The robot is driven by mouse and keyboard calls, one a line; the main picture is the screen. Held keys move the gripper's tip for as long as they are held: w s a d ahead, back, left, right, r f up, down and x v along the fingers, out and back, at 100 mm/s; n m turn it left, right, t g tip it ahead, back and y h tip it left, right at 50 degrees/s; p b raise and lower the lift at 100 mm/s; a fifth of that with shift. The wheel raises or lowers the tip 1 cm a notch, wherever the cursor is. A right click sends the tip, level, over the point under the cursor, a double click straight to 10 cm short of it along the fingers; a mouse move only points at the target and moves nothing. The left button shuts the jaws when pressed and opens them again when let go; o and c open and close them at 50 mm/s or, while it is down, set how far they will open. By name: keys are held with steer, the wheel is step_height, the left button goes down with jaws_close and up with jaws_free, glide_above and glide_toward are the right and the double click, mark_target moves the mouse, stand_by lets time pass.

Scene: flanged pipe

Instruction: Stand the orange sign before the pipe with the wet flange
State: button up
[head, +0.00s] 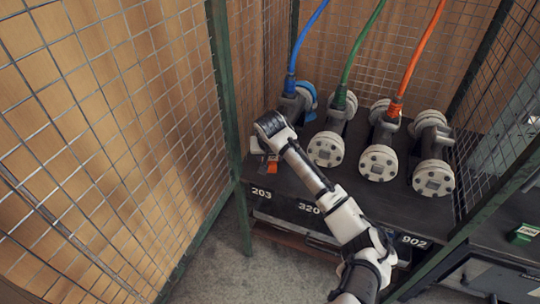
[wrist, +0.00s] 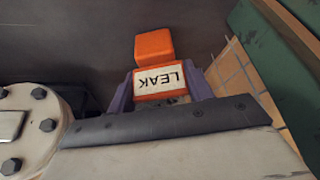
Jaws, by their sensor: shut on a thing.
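The orange sign (wrist: 154,46) has a white LEAK label, upside down in the wrist view. My gripper (wrist: 160,88) is shut on it, a purple finger at each side. In the head view the sign (head: 271,166) shows small under my gripper (head: 265,164), by the bench's left front, above label 203. Whether it touches the bench is unclear. Flanged pipes stand in a row: one with a blue hose (head: 303,92), mostly behind my arm, then green (head: 326,149), orange (head: 378,163), and one without a hose (head: 433,178). No wetness is discernible on the flanges.
The dark bench (head: 395,205) carries front labels 203, 320 and 902; my arm crosses its front. A wire mesh wall (head: 110,120) and green post (head: 228,100) stand close on the left. A bolted flange (wrist: 30,125) is close beside my gripper. A green box (head: 523,233) lies right.

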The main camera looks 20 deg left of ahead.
steer(key=o, duration=1)
steer(key=shift+f, duration=0.1)
steer(key=v, duration=1.2)
